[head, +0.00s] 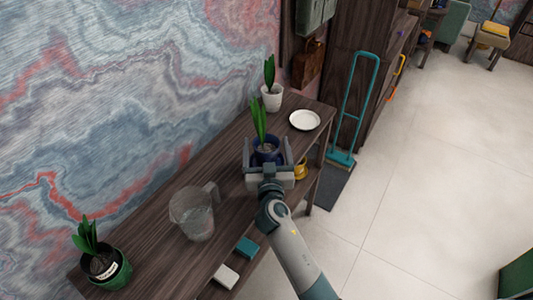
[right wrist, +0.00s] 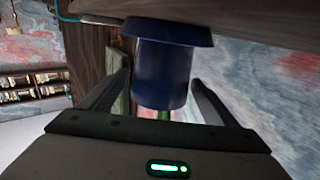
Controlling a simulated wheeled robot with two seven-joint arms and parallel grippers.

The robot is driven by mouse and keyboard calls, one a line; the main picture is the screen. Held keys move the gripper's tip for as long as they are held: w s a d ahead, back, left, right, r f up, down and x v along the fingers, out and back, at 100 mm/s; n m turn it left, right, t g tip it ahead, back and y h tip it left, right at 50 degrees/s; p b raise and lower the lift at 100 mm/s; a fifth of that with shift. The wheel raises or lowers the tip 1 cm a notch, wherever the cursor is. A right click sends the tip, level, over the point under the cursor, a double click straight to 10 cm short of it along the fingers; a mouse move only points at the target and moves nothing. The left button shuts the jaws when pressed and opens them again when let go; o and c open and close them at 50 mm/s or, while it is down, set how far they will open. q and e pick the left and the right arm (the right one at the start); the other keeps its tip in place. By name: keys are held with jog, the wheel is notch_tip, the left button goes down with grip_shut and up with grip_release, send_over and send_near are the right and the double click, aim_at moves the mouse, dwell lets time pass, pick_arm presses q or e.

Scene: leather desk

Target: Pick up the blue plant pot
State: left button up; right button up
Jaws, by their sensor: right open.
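The blue plant pot (head: 266,150) holds a green leafy plant and stands on the dark wooden table. In the right wrist view the pot (right wrist: 163,72) appears upside down, between the two fingers. My right gripper (head: 267,156) is open, with one finger on each side of the pot. In the right wrist view a gap shows between the pot and each finger of the gripper (right wrist: 160,95). My left gripper is not in view.
A white plant pot (head: 272,97) and a white plate (head: 305,120) stand beyond the blue pot. A yellow mug (head: 301,168) is close to the right. A glass pitcher (head: 193,214), a teal box (head: 247,248), a white box (head: 225,276) and a green pot (head: 110,274) are nearer.

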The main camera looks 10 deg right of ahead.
aim_at(266, 149)
jog(key=shift+w, duration=0.1)
jog(key=c, duration=1.6)
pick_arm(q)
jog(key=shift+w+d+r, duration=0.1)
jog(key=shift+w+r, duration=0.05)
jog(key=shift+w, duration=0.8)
pick_arm(e)
jog(key=shift+o, duration=0.2)
jog(key=shift+r, duration=0.15)
